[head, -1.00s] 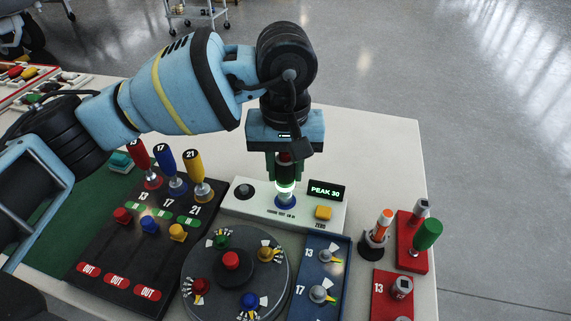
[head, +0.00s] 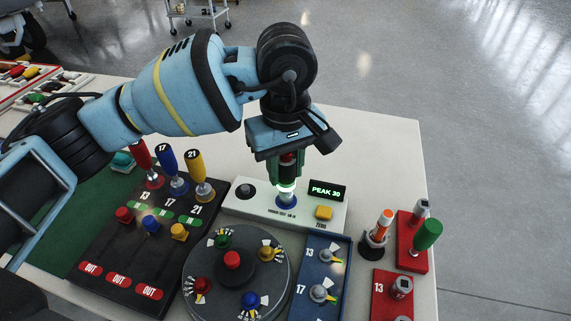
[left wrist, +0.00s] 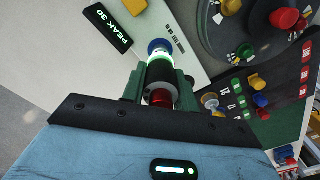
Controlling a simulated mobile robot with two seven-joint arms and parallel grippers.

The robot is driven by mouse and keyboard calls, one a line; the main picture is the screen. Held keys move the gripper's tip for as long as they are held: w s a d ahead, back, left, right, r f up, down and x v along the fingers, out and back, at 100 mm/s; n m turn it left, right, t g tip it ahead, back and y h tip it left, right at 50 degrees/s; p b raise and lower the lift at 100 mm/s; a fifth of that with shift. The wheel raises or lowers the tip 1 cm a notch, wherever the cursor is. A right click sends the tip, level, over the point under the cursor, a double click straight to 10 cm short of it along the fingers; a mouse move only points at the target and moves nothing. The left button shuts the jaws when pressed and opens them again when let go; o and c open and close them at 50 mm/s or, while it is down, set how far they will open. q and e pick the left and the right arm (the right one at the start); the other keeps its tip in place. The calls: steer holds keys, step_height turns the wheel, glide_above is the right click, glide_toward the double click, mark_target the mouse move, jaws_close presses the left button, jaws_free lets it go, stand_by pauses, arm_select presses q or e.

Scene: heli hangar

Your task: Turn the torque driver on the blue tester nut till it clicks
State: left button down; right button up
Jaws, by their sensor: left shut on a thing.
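My left gripper (head: 288,163) points straight down over the white tester and is shut on the torque driver (head: 287,184). The driver stands upright with its lower end on the blue tester nut (head: 287,201), and a ring on it glows pale green-white. In the left wrist view the driver (left wrist: 160,80) shows red and dark parts between the green fingers, with the blue nut (left wrist: 159,46) at its far end. The tester's display (head: 328,191) reads PEAK 30. A yellow ZERO button (head: 324,213) sits below the display. My right gripper is not in view.
A black rack (head: 118,262) with red, blue and yellow handled drivers marked 13, 17 and 21 stands left. A round grey dial plate (head: 268,285) and a blue tray (head: 337,247) are in front.

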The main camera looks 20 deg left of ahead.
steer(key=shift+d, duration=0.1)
arm_select(q)
steer(key=shift+r+p, duration=0.7)
steer(key=shift+r, duration=0.4)
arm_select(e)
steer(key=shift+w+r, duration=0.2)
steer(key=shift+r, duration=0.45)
arm_select(q)
steer(key=shift+r+p, duration=0.35)
steer(key=shift+r, duration=0.2)
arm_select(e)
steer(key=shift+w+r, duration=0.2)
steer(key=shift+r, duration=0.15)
